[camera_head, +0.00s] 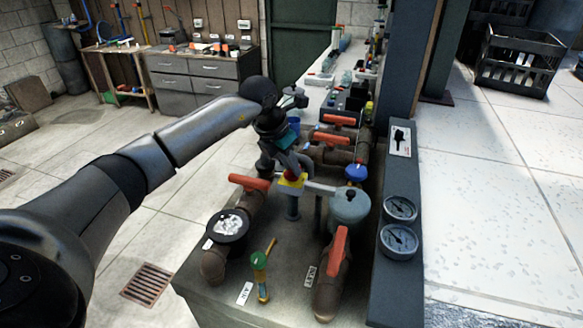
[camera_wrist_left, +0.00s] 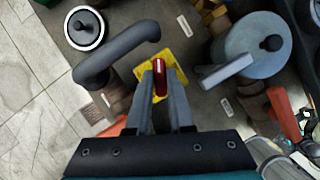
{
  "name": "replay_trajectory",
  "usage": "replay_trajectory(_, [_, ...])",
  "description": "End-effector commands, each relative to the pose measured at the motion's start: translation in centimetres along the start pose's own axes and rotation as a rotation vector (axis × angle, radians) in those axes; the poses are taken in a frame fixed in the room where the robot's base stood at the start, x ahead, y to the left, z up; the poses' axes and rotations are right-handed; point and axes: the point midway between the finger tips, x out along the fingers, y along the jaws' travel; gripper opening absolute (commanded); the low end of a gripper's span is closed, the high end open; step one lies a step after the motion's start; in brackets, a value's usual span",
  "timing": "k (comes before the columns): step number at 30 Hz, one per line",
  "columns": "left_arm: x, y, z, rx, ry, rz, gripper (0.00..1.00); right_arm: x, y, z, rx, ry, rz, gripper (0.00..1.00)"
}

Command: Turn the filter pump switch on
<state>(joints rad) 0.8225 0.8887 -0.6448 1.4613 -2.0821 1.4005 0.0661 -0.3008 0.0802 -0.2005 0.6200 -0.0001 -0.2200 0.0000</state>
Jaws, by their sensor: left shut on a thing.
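The filter pump switch is a small red lever (camera_wrist_left: 160,78) on a yellow plate (camera_wrist_left: 181,58), among the pipes in the left wrist view. In the head view the yellow plate (camera_head: 291,183) shows near the middle of the pipe bench, with the red part (camera_head: 292,173) partly hidden by my gripper. My left gripper (camera_wrist_left: 161,88) reaches down from above and is shut on the red lever, one finger on each side of it. My right gripper is not in view. I cannot tell whether the switch is on or off.
Pipes with orange valve handles (camera_head: 335,252) surround the switch. A grey-lidded pot (camera_head: 350,205) stands to its right, and two gauges (camera_head: 399,225) sit on a dark panel. The tiled floor at left is mostly open.

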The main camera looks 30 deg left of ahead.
Motion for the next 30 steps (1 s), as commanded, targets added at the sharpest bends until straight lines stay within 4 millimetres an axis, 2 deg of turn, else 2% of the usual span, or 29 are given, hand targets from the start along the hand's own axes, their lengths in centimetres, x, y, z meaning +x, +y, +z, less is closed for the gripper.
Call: replay_trajectory(30, [0.1,0.5,0.4,0.848,-0.005,-0.351,0.0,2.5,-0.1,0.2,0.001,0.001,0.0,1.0])
